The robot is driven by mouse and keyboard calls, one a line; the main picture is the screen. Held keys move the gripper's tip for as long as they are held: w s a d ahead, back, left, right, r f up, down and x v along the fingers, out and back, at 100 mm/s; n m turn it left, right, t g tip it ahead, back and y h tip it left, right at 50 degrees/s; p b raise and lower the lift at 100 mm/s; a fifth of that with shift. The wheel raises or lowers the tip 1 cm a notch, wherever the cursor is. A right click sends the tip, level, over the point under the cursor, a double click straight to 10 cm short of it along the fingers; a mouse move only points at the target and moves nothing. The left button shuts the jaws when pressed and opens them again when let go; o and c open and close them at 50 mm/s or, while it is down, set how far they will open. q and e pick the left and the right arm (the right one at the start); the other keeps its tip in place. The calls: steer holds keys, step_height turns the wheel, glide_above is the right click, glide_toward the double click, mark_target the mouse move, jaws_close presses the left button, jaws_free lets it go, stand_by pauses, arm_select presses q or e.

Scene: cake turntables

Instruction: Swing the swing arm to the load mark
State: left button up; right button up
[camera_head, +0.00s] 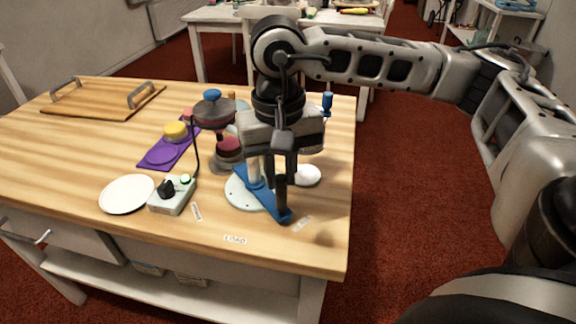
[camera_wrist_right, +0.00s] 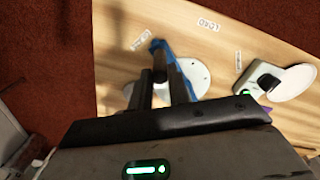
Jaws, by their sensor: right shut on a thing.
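The blue swing arm (camera_head: 264,200) reaches from a white post over a pale round base (camera_head: 238,194) toward the front right. Its outer end lies near a small label (camera_head: 302,223) whose text I cannot read clearly. The LOAD label (camera_head: 235,239) lies on the table to the left of that end. My right gripper (camera_head: 281,211) points down and is shut on the swing arm near its outer end. In the right wrist view, the swing arm (camera_wrist_right: 158,44) shows beside the fingers, and the LOAD label (camera_wrist_right: 208,24) is apart from it. My left gripper is not in view.
A control box (camera_head: 173,195) with a black knob and a white plate (camera_head: 127,194) stand left of the base. Behind are a purple tray (camera_head: 158,156), a stand with a dark red round top (camera_head: 213,112), and a wooden board (camera_head: 101,101). The table front is mostly clear.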

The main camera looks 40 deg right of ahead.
steer(key=shift+w+a+r, duration=0.15)
steer(key=shift+a, duration=0.45)
steer(key=shift+w+a, duration=0.25)
steer(key=shift+a, duration=0.45)
steer(key=shift+w+a, duration=0.25)
steer(key=shift+a, duration=0.4)
steer(key=shift+w+a+b, duration=0.3)
steer(key=shift+w+a, duration=0.55)
steer(key=shift+a, duration=0.3)
